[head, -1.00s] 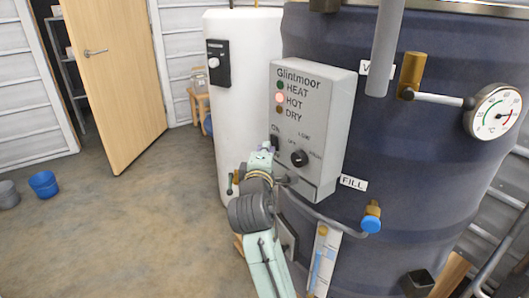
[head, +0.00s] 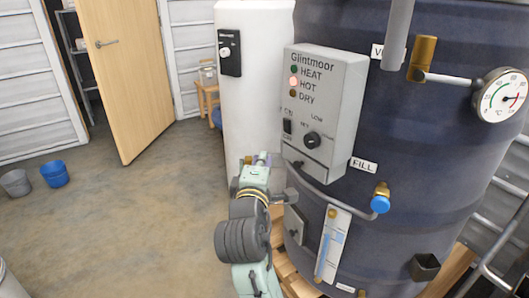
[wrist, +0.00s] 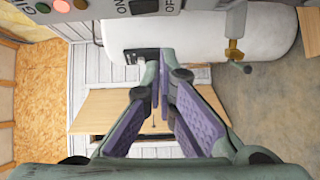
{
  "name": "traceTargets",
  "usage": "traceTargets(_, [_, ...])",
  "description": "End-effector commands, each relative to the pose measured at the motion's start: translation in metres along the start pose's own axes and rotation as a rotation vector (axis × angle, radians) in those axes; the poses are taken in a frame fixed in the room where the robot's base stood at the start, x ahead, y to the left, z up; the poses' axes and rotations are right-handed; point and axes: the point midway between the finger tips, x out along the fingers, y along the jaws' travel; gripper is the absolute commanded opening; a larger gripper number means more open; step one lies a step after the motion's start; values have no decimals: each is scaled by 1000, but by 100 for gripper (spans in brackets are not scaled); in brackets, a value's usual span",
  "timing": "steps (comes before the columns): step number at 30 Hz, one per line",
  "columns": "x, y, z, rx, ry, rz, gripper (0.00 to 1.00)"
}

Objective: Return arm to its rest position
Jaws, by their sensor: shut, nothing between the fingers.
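My gripper (head: 262,158) is in the head view, just left of and below the lower left corner of the grey Glintmoor control box (head: 318,105), apart from its switch and knob. My arm (head: 245,235) reaches up to it from the bottom of the picture. In the wrist view the purple-padded fingers (wrist: 158,80) are closed together with nothing between them. The box's red HOT light (head: 294,83) is lit; the rocker switch (head: 287,126) and black knob (head: 312,140) are in plain view.
The dark blue tank (head: 440,150) with its pipe, blue-capped FILL valve (head: 381,200) and dial gauge (head: 502,96) stands close on the right. A white cylinder (head: 258,90) is behind my gripper. The floor at left is open, with two buckets (head: 54,174) and a door (head: 110,80).

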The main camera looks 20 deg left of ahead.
Motion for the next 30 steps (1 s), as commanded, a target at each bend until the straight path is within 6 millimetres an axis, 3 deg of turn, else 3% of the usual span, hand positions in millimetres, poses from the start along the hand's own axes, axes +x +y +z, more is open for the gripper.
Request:
traceTargets(4, [-9,-1,0,0,0,0,0])
traceTargets(20, [-10,1,-3,7,8,6,0])
traceTargets(23, [-14,17,-24,66,73,59,0])
traceTargets(26, [-29,51,-67,197,215,158,0])
traceTargets(30, [-78,115,-137,474,516,308,0])
